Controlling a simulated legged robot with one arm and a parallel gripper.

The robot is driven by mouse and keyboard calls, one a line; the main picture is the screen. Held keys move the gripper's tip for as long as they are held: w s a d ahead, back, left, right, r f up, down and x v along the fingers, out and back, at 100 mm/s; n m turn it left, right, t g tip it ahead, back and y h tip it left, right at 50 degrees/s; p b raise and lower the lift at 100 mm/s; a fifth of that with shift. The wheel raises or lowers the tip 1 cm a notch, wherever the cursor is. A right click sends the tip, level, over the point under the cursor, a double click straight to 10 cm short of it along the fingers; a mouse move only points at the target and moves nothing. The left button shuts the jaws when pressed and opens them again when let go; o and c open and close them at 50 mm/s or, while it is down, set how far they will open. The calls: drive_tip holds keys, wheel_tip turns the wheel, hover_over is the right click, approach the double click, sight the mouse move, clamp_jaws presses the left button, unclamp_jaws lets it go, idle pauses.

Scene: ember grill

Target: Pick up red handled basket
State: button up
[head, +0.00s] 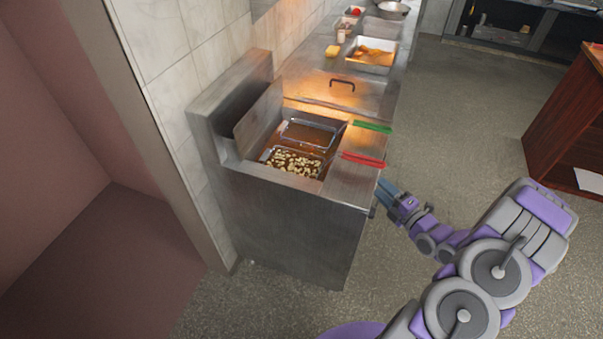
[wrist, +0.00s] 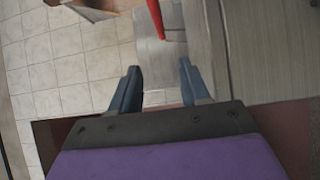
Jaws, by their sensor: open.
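The red handled basket (head: 292,162) sits in the near part of the steel fryer, filled with pale pieces of food. Its red handle (head: 363,160) sticks out to the right over the fryer's steel top. The red handle also shows in the wrist view (wrist: 156,18), at the top, beyond and between the fingertips. My gripper (head: 384,190) is open and empty, just off the fryer's right front corner, close to the handle's end but apart from it. In the wrist view my two blue fingers (wrist: 160,80) stand apart with nothing between them.
A second basket (head: 308,132) with a green handle (head: 372,127) sits behind the red one. The steel fryer cabinet (head: 290,225) stands against a tiled wall. A counter with a food tray (head: 368,58) runs behind it. A wooden counter (head: 565,125) stands at right. The floor between is clear.

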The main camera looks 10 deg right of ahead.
sight(349, 158)
drive_tip(key=b+x, duration=0.1)
drive_tip(key=x, duration=1.1)
drive_tip(key=shift+d+f+b, duration=0.1)
drive_tip(key=shift+f+b, duration=0.05)
drive_tip(key=shift+b, duration=0.25)
drive_tip(key=shift+b+x, duration=0.75)
drive_tip(key=shift+x, duration=1.85)
drive_tip(key=shift+d+f, duration=0.1)
drive_tip(key=shift+f, duration=0.05)
clamp_jaws()
drive_tip(key=shift+s, duration=0.1)
